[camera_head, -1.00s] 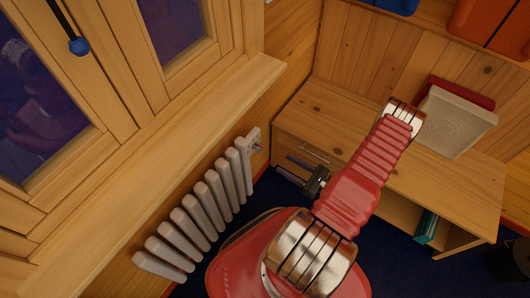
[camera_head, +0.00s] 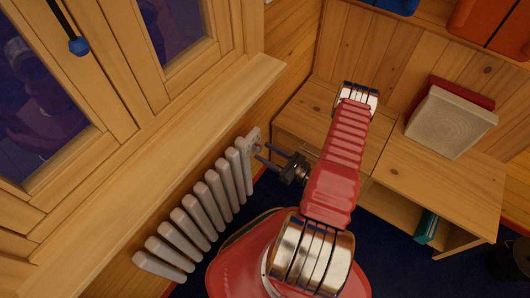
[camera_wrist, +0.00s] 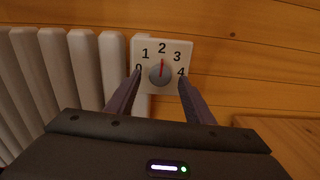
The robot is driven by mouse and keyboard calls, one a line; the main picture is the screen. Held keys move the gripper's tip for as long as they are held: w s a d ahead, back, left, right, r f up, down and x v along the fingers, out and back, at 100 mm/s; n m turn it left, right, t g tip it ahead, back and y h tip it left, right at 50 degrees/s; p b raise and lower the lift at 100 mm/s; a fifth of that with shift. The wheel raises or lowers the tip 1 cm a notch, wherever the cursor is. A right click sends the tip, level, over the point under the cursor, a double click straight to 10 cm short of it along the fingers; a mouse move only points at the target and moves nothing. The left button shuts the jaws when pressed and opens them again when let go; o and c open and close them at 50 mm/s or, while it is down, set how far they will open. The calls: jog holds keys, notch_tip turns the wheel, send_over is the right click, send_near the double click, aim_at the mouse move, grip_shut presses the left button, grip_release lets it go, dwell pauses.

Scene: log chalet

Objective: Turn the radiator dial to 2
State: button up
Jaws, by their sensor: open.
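The radiator dial (camera_wrist: 161,75) is a round grey knob on a white plate (camera_wrist: 149,87) marked 0, 1, 2, 3 and 4. Its red pointer stands upright, towards the 2 at the top. The plate also shows at the far end of the white radiator (camera_head: 214,199) in the head view, where the pointer is too small to read. My gripper (camera_wrist: 160,78) is open, with one dark finger on each side of the dial. Gaps show between the fingers and the knob; I cannot tell how deep they reach. In the head view my gripper (camera_head: 262,151) is at the plate.
A wooden windowsill (camera_head: 165,135) runs above the radiator. A wooden desk (camera_head: 430,178) with a pale box (camera_head: 447,122) stands to the right of my arm. A teal book (camera_head: 427,226) is on its lower shelf. Dark blue floor lies below.

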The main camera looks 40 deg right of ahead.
jog(key=shift+w+a, duration=0.15)
jog(key=shift+w, duration=0.3)
jog(key=shift+c, duration=0.5)
jog(key=c, duration=0.9)
jog(key=shift+c, duration=0.2)
jog(key=shift+n, duration=0.3)
jog(key=o, duration=1)
jog(key=shift+o, duration=0.2)
